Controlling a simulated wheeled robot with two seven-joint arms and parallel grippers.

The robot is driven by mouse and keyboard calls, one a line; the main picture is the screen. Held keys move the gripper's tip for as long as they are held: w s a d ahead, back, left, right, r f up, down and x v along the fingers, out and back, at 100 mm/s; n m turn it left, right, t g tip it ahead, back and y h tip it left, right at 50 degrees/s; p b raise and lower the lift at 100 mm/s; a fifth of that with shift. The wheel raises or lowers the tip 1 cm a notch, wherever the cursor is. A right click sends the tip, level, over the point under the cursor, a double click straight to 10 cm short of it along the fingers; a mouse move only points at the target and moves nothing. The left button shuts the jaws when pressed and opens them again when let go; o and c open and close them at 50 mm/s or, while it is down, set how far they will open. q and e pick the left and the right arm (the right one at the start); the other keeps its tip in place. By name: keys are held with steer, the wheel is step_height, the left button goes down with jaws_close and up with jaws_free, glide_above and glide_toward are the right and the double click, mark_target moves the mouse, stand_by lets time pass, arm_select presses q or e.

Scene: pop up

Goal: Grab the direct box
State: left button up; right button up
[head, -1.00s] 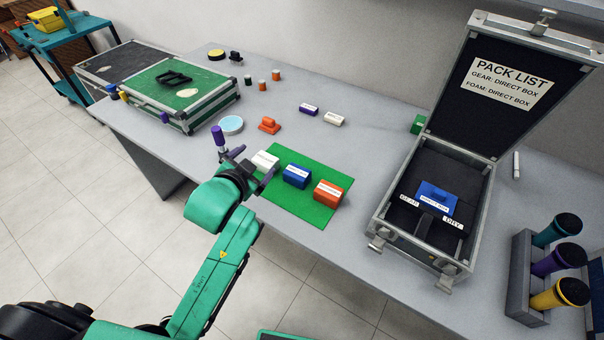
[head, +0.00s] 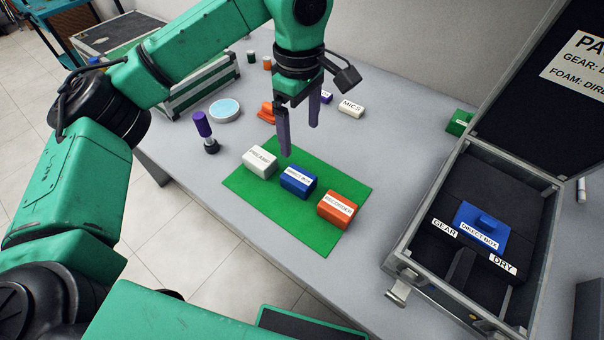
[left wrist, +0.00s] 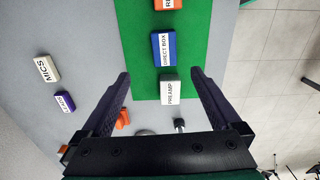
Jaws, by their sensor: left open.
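The blue direct box (head: 298,181) sits on the green mat (head: 326,237), between the white preamp box (head: 259,162) and the orange recorder box (head: 337,209). It also shows in the left wrist view (left wrist: 163,48), lying beyond the preamp box (left wrist: 170,89). My left gripper (head: 299,135) is open and empty, pointing down above the table just behind the mat. In the left wrist view its fingers (left wrist: 160,82) spread to either side of the preamp box in the picture. My right gripper is not in view.
An open case (head: 411,222) with a pack list lid stands at right; its foam holds a blue piece labelled direct box (head: 481,226). A purple-topped object (head: 204,131) and a light-blue round dish (head: 224,110) stand left of the mat. A white mics block (head: 351,109) lies behind.

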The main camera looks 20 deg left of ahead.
mark_target(298, 176)
arm_select(q)
steer(key=f, duration=0.4)
steer(key=f+p, duration=0.1)
steer(key=f, duration=0.4)
steer(key=s+f, duration=0.1)
steer(key=f, duration=0.4)
steer(key=shift+a+f+p, duration=0.1)
steer(key=shift+a+p, duration=0.05)
steer(key=shift+p, duration=0.2)
jaws_close()
